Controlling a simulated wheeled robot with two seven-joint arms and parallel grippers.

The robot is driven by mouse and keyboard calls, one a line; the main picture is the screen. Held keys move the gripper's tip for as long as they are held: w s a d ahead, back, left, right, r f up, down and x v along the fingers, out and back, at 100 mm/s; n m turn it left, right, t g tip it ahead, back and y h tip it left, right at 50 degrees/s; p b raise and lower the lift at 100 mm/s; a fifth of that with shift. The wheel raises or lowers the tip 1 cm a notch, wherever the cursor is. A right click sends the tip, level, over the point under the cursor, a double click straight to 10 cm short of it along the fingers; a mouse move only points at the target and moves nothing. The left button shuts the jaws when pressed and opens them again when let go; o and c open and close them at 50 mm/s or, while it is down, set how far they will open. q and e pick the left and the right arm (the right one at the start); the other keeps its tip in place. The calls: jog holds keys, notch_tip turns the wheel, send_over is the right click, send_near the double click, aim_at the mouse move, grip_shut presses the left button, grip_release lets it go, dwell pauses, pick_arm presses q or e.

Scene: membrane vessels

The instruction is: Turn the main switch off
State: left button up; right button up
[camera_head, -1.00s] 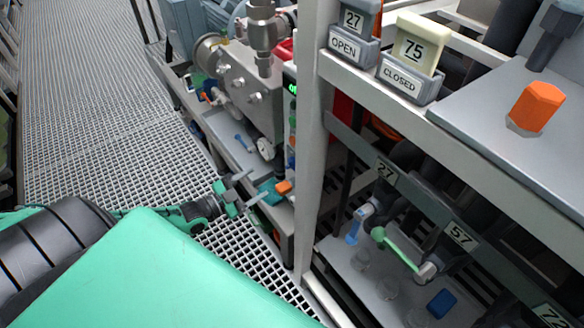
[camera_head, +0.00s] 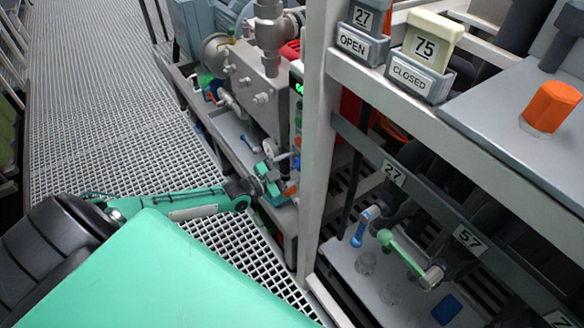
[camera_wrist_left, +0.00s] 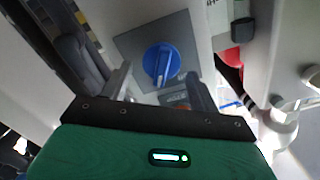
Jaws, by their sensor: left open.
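A round blue rotary knob with a raised grip bar, which looks like the main switch (camera_wrist_left: 160,62), sits on a grey square plate in the left wrist view. My left gripper (camera_wrist_left: 158,84) is open, with its two grey fingers on either side of the knob's lower part in the picture. I cannot tell whether they touch it. In the head view my left gripper (camera_head: 272,180) is at the narrow side of the pump cabinet, left of the white post. There the knob is hard to make out. My right gripper is not in view.
The white upright post (camera_head: 316,150) stands just right of my left gripper. A grey pump block (camera_head: 262,92) stands behind it. Valves with tags and an orange knob (camera_head: 550,106) are at right. The grating walkway (camera_head: 100,120) at left is clear.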

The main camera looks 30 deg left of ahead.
pick_arm(q)
jog(key=shift+w, duration=0.1)
jog(key=c, duration=1)
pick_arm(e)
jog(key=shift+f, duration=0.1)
